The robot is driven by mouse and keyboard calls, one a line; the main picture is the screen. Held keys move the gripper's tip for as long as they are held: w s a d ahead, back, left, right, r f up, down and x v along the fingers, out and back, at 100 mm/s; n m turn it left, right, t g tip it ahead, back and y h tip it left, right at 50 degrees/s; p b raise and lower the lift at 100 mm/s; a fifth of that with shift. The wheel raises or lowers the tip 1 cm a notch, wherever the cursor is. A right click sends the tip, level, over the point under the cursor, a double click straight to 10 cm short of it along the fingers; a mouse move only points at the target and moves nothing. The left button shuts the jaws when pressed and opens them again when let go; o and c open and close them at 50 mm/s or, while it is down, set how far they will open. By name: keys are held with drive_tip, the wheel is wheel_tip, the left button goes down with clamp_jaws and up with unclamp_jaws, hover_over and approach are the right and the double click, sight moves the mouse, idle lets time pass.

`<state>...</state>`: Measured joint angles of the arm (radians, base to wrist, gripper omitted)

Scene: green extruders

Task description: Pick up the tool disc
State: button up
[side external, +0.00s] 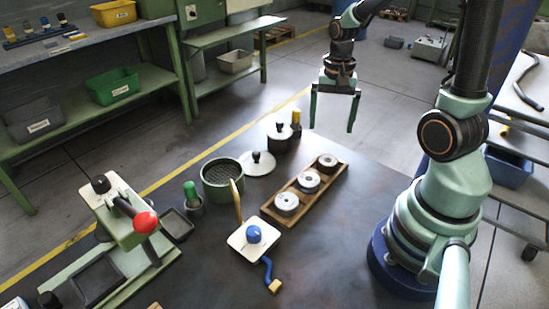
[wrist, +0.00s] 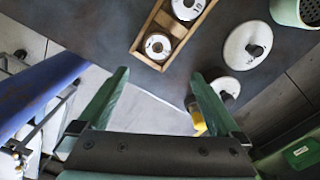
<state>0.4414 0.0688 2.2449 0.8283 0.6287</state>
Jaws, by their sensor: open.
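Three grey metal discs with centre holes sit in a wooden tray (side external: 329,187): a near disc (side external: 287,203), a middle disc (side external: 309,181) and a far disc (side external: 328,162). I cannot tell which one is the tool disc. The wrist view shows two discs in the tray, one whole (wrist: 157,46) and one (wrist: 187,8) cut by the top edge; the third is out of that view. My gripper (side external: 331,127) is open and empty, raised above and beyond the tray's far end. Its two fingers also show in the wrist view (wrist: 160,73), apart with nothing between them.
A white lid with a black knob (side external: 258,163) and a green pot (side external: 222,182) stand left of the tray. A dark-knobbed piece (side external: 281,137) and a yellow-topped piece (side external: 296,120) stand near the far edge. A white plate with a blue knob (side external: 253,238) is in front.

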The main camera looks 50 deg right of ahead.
hover_over(328, 160)
drive_tip(key=f, duration=0.5)
drive_tip(key=shift+w+d+f, duration=0.1)
drive_tip(key=shift+w+d, duration=0.15)
drive_tip(key=shift+w, duration=0.15)
drive_tip(key=f, duration=0.4)
drive_tip(key=shift+s+a, duration=0.25)
drive_tip(key=shift+s, duration=0.15)
drive_tip(key=shift+f, duration=0.6)
clamp_jaws()
